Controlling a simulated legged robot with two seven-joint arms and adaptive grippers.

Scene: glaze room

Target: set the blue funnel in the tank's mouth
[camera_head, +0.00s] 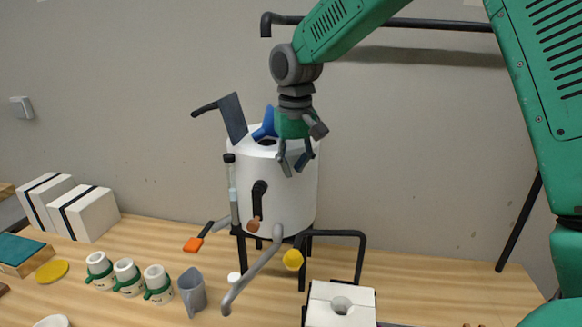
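The white tank (283,205) stands on a dark frame at the middle of the table. Its dark mouth (267,142) shows in the top. The blue funnel (265,126) shows at the tank's top, behind and left of my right gripper; it is partly hidden, and I cannot tell whether it touches the tank. My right gripper (294,167) points down in front of the tank's upper right, fingers apart, with nothing seen between them. My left gripper is not in view.
A dark grey flap (234,118) stands up at the tank's left rim. A grey pipe (256,268) and a white block (340,304) are in front. The table's right is mostly clear.

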